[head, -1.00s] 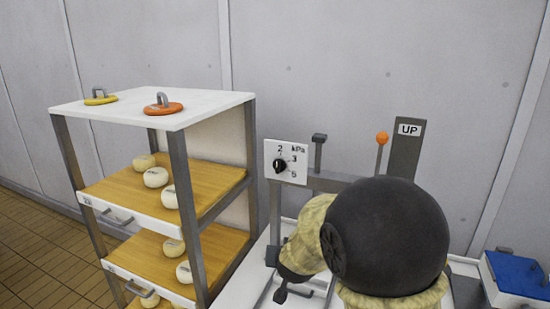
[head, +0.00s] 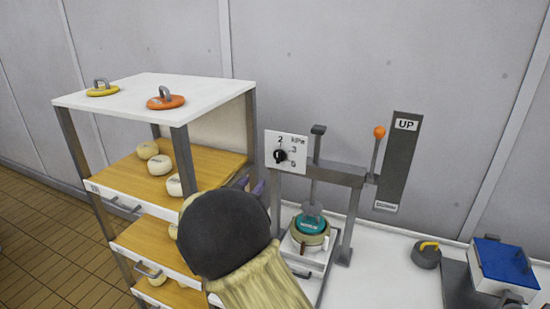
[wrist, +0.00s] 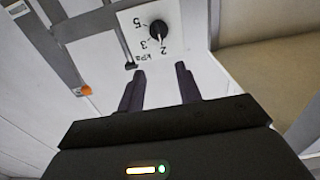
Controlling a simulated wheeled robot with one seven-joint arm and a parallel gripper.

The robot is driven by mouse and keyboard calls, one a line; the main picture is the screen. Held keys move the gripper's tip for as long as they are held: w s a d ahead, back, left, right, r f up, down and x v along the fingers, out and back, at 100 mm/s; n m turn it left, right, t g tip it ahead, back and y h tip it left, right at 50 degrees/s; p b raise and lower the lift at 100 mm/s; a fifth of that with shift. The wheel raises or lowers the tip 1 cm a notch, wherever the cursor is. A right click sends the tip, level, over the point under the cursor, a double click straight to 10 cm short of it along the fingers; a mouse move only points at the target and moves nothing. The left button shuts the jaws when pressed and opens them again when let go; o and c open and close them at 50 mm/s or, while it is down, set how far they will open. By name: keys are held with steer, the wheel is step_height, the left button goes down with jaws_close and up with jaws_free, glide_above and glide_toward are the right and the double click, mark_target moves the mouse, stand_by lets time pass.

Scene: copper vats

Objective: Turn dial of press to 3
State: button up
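The press dial is a black knob (head: 281,156) on a white panel (head: 298,142) marked 2, 3, 5 and kPa. In the wrist view the panel is upside down, and the knob (wrist: 158,32) appears to point toward the 2. The press frame (head: 347,178) stands behind and right of my arm, with a teal piece (head: 311,223) under its rod. My gripper (head: 251,186) is below and left of the dial, mostly hidden by my dark wrist. In the wrist view its fingers (wrist: 160,80) are apart and empty, short of the knob.
A shelf rack (head: 150,88) with white rounds stands left, close to my gripper. An orange-knobbed lever (head: 379,132) and UP plate (head: 404,150) are right of the dial. A yellow-handled weight (head: 427,254) and a blue-topped box (head: 503,266) stand farther right.

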mark_target(277, 156)
steer(key=p+x, duration=0.7)
steer(key=x, duration=0.9)
steer(key=shift+d+r, duration=0.1)
steer(key=shift+w+d, duration=0.2)
steer(key=shift+w, duration=0.4)
jaws_close()
